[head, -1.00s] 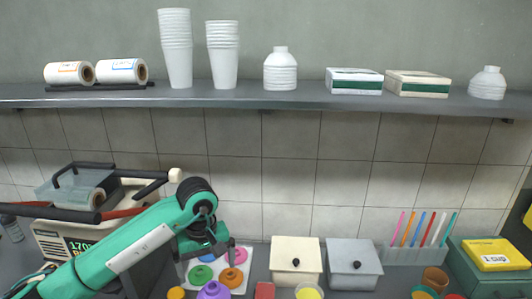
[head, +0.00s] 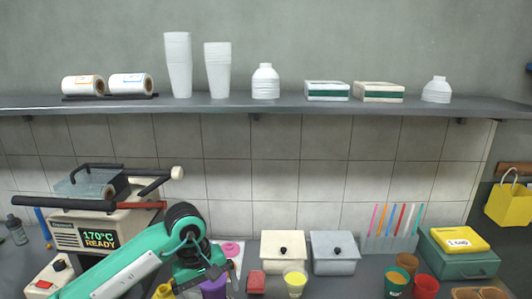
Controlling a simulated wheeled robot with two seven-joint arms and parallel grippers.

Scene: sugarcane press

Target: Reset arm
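My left arm, teal with black joints, comes in from the bottom left of the head view. Its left gripper (head: 208,279) points down over the counter, beside a purple cup (head: 213,290). Its dark fingers look spread apart. I see nothing clearly held between them, though the cups and the frame's lower edge crowd the tips. My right arm and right gripper are not in view. The press machine (head: 107,222), with a display reading 170°C READY, stands behind my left arm and is partly covered by it.
A cream box (head: 283,261) and a grey box (head: 334,264) with knobs stand mid-counter. A yellow cup (head: 295,283) is in front. A straw holder (head: 389,243), green case (head: 480,262) and several cups are to the right. The wall shelf (head: 300,105) holds cups and boxes.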

